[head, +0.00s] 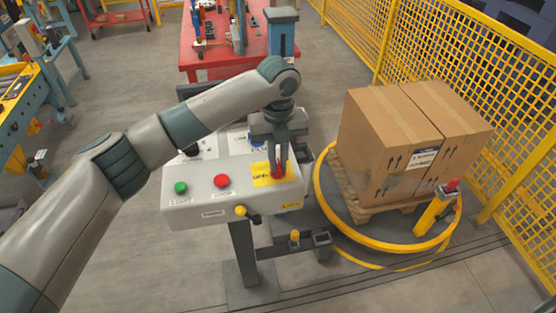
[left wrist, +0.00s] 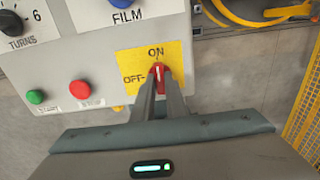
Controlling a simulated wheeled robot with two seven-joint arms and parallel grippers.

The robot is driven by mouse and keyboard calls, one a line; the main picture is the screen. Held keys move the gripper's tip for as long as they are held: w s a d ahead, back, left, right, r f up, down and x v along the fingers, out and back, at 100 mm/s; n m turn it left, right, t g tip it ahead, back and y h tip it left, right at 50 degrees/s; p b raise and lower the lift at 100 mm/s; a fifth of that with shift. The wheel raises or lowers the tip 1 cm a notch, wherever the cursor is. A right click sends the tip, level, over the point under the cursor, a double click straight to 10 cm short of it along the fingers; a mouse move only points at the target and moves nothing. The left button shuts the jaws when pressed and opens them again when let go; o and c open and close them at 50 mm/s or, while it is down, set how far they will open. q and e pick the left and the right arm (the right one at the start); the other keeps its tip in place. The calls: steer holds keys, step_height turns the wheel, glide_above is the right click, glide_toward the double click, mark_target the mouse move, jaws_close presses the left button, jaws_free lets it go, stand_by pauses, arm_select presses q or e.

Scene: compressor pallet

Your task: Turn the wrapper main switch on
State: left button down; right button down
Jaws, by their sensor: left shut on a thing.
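The wrapper main switch is a red rotary knob (left wrist: 159,72) on a yellow plate (left wrist: 135,63) marked ON at the top and OFF at the left. In the left wrist view its white mark points roughly up, toward ON. In the head view the red knob (head: 278,171) shows at the fingertips, partly hidden by them. My left gripper (head: 280,166) reaches down onto the control box (head: 205,209) and is shut on the knob; its fingers also show in the left wrist view (left wrist: 159,88). My right gripper is not seen.
Boxes (head: 405,143) stand on a pallet on the yellow-rimmed turntable (head: 377,243) at right. A yellow fence (head: 451,56) and a red table (head: 225,55) stand beyond.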

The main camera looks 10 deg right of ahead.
mark_target(278, 164)
arm_select(q)
steer(key=shift+r, duration=0.1)
steer(key=c, duration=1.8)
jaws_free()
steer(key=shift+r+b, duration=0.35)
steer(key=shift+r, duration=0.3)
step_height(278, 164, up, 16)
steer(key=b, duration=0.4)
